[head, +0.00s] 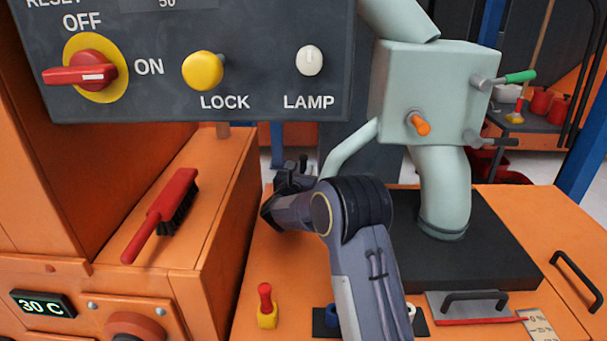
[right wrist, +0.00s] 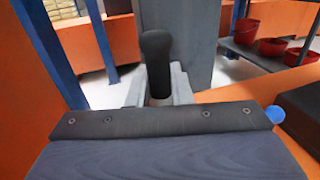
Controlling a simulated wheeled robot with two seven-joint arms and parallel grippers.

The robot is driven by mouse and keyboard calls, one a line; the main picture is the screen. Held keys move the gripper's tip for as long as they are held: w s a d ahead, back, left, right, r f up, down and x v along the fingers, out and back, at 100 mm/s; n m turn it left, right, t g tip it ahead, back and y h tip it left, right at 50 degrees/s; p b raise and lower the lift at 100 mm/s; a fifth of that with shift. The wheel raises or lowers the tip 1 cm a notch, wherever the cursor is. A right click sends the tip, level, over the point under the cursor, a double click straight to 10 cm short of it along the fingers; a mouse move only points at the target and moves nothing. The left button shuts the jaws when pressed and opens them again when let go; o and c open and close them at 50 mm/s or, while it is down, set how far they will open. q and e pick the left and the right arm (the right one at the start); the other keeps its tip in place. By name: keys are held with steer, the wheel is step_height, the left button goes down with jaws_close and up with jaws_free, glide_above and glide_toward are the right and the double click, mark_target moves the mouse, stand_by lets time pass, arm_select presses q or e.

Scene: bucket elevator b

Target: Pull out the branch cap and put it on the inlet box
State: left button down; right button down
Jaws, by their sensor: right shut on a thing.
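My right gripper (head: 290,178) is left of the pale green branch pipe (head: 352,146), with its arm rising from the bottom. In the right wrist view its fingers (right wrist: 158,92) are shut on a black, round-topped cylinder (right wrist: 156,55), apparently the branch cap, standing upright between them. The branch pipe slopes down from a pale green box (head: 425,95); its lower end is hidden by my wrist, and I cannot tell whether the cap touches it. The box, perhaps the inlet box, has an orange knob (head: 418,123) and a green-handled lever (head: 519,77). My left gripper is not in view.
A dark control panel (head: 265,95) with a red switch (head: 85,74) and yellow lock knob (head: 202,70) overhangs the left. A red brush (head: 165,212) lies on the orange housing. A red-and-yellow item (head: 266,308) stands near the front. A black plate (head: 480,265) lies under the large pipe.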

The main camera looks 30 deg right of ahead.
mark_target(303, 156)
steer(key=shift+r, duration=1.25)
steer(key=shift+r, duration=0.1)
steer(key=shift+r+p, duration=0.35)
steer(key=shift+r, duration=1.6)
